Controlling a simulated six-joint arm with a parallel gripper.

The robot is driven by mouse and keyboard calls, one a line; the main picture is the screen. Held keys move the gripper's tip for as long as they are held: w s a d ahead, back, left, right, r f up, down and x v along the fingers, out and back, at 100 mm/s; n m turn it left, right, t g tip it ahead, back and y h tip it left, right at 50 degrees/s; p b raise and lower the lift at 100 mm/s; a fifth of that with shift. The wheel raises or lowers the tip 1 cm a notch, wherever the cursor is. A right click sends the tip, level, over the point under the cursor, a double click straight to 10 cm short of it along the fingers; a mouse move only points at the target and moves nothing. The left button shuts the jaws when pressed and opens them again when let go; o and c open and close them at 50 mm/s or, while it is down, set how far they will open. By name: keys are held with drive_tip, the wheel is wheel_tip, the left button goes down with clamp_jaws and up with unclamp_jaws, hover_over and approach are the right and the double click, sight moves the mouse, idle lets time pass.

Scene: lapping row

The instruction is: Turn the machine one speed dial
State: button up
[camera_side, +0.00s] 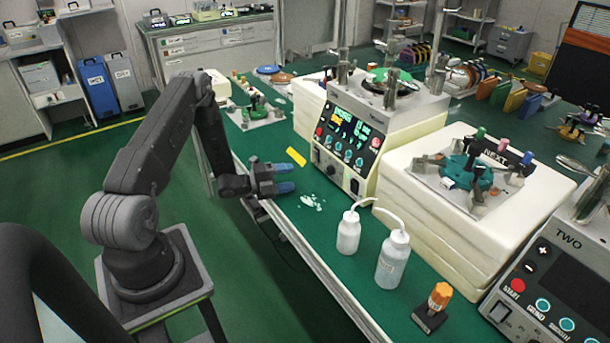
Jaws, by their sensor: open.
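The machine with the lit display (347,127), likely machine one, stands on the green bench at the centre. Its front panel has red and teal buttons, and a dark round knob (330,169) low on its left, which may be the speed dial. I cannot read its label or the knob's setting. My gripper (286,177) has blue fingertips, spread apart and empty. It is over the near edge of the bench, left of the panel and apart from it. The machine marked TWO (566,239) is at the lower right.
Two white bottles (348,232) (393,260) and an orange-capped item (439,296) stand on the bench to the right. A yellow strip (296,156) lies near my gripper. White specks (312,201) lie before the machine.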

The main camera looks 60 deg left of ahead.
sight(327, 172)
drive_tip(key=shift+v, duration=1.35)
drive_tip(key=r+m, duration=0.1)
drive_tip(key=m, duration=0.1)
drive_tip(key=r+m+g, duration=0.1)
drive_tip(key=m, duration=0.1)
drive_tip(key=r+m+g, duration=0.1)
drive_tip(key=m, duration=0.1)
drive_tip(key=shift+w+m, duration=0.3)
drive_tip(key=shift+w, duration=0.1)
drive_tip(key=m, duration=0.1)
drive_tip(key=r+m+g, duration=0.1)
drive_tip(key=m, duration=0.1)
drive_tip(key=shift+m, duration=0.3)
drive_tip(key=x, duration=1.3)
drive_tip(key=shift+w+a+f, duration=0.2)
drive_tip(key=shift+w+f, duration=0.05)
drive_tip(key=shift+w, duration=0.1)
drive_tip(key=shift+c, duration=0.3)
drive_tip(key=shift+y, duration=0.3)
drive_tip(key=c, duration=0.9)
drive_tip(key=shift+o, duration=0.2)
